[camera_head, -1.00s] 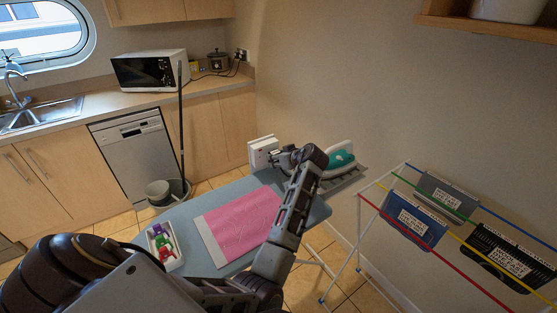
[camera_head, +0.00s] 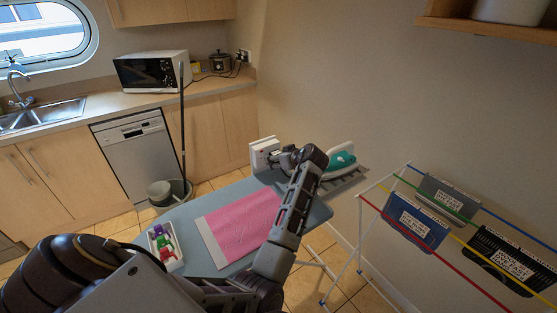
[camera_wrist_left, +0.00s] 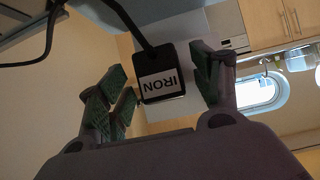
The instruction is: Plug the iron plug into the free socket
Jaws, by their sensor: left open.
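The iron plug (camera_wrist_left: 161,80) is a black block with a white IRON label, on a dark cable. In the left wrist view it sits between the spread fingers of my left gripper (camera_wrist_left: 160,66), with gaps visible on both sides. In the head view my left gripper (camera_head: 286,158) is at the far end of the ironing board, beside a white box (camera_head: 264,151); the plug cannot be made out there. The teal and white iron (camera_head: 341,160) rests to the right of the gripper. A wall socket (camera_head: 242,56) with dark cables is behind the counter; a free outlet cannot be made out. My right gripper is not in view.
The ironing board (camera_head: 200,262) bears a pink cloth (camera_head: 240,222) and a white tray (camera_head: 176,262) of colored items. A drying rack (camera_head: 360,235) stands at right. A mop and bucket (camera_head: 160,192) stand behind.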

